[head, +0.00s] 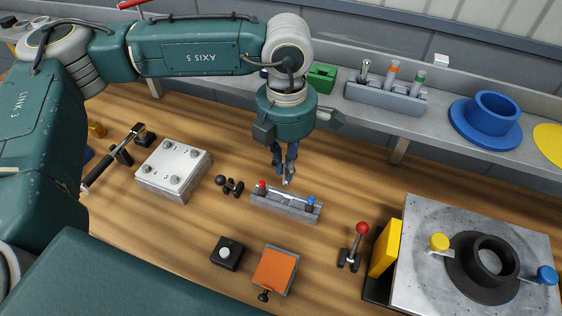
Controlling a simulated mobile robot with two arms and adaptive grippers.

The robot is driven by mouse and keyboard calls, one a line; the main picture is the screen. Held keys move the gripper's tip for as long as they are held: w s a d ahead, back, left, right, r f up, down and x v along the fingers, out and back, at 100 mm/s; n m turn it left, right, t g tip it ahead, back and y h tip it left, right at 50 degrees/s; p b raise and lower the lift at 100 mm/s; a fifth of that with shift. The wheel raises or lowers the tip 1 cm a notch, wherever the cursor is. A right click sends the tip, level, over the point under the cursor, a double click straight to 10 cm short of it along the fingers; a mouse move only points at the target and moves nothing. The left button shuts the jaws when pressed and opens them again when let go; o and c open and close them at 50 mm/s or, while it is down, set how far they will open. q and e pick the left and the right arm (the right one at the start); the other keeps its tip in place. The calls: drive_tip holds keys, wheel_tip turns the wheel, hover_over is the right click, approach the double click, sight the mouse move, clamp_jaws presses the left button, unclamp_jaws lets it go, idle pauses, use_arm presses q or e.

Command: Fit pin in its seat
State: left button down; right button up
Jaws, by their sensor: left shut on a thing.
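My left gripper (284,178) comes down from above at the middle of the table. Its fingers are shut on a small pale metallic pin (287,183), mostly hidden between them. The fingertips are just above a grey block (283,209), between a red-topped pin (262,186) at its left end and a blue-topped pin (310,201) at its right end. I cannot tell whether the held pin touches the block. My right gripper is not in view.
A numbered white plate (173,165) lies left, beside a black-knobbed lever (230,186). In front are a black button box (227,252), an orange flap (273,270) and a red-knobbed lever (356,245). A metal fixture (418,281) stands right. The back shelf holds a pin rack (385,97).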

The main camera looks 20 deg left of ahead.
sight(286, 184)
use_arm(q)
drive_tip(key=shift+d+f, duration=0.1)
drive_tip(key=shift+f, duration=0.4)
drive_tip(key=shift+f+b, duration=0.95)
drive_tip(key=shift+f, duration=1.1)
drive_tip(key=shift+b, duration=0.3)
drive_tip(key=shift+b, duration=0.3)
